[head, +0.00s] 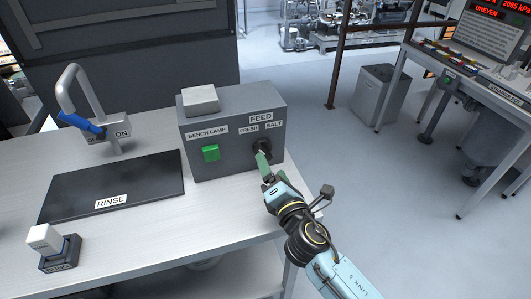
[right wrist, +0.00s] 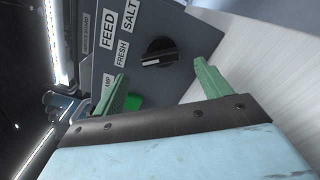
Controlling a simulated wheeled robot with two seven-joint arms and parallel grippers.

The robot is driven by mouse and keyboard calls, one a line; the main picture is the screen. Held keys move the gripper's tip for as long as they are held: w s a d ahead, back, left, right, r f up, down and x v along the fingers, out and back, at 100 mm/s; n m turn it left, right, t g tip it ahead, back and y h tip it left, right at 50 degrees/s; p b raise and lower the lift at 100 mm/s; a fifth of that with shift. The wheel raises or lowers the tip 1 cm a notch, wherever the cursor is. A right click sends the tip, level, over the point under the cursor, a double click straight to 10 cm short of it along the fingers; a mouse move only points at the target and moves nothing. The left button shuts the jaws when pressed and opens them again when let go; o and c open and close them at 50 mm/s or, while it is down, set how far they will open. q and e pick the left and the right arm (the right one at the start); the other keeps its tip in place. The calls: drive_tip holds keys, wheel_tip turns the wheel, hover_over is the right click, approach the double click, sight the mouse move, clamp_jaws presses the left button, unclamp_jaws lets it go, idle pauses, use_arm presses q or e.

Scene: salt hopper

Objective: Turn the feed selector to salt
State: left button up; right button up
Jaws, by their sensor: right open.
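The feed selector is a black round knob with a raised grip (right wrist: 160,52) on the front of a grey control box (head: 225,150). Its white mark points toward the FRESH label (right wrist: 122,53); the SALT label (right wrist: 130,17) is on the other side. In the head view the knob (head: 264,146) is partly covered by my green fingers. My right gripper (head: 262,158) is open right in front of it. In the right wrist view the knob lies ahead, between the fingertips of the gripper (right wrist: 161,68); I see no contact. My left gripper is not in view.
A green bench lamp switch (head: 211,153) is left of the knob on the box. A white block (head: 201,100) is on top of the box. A black rinse mat (head: 115,185), a blue-handled tap (head: 82,122) and a small white-capped device (head: 46,238) are further left.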

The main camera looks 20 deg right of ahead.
sight(265, 154)
drive_tip(key=w, duration=0.4)
drive_tip(key=shift+w, duration=0.3)
drive_tip(key=shift+w+a, duration=0.1)
drive_tip(key=shift+w, duration=0.65)
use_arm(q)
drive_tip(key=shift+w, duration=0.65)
use_arm(e)
drive_tip(key=shift+c, duration=0.2)
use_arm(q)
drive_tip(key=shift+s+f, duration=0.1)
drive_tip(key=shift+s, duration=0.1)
use_arm(e)
drive_tip(key=c, duration=0.9)
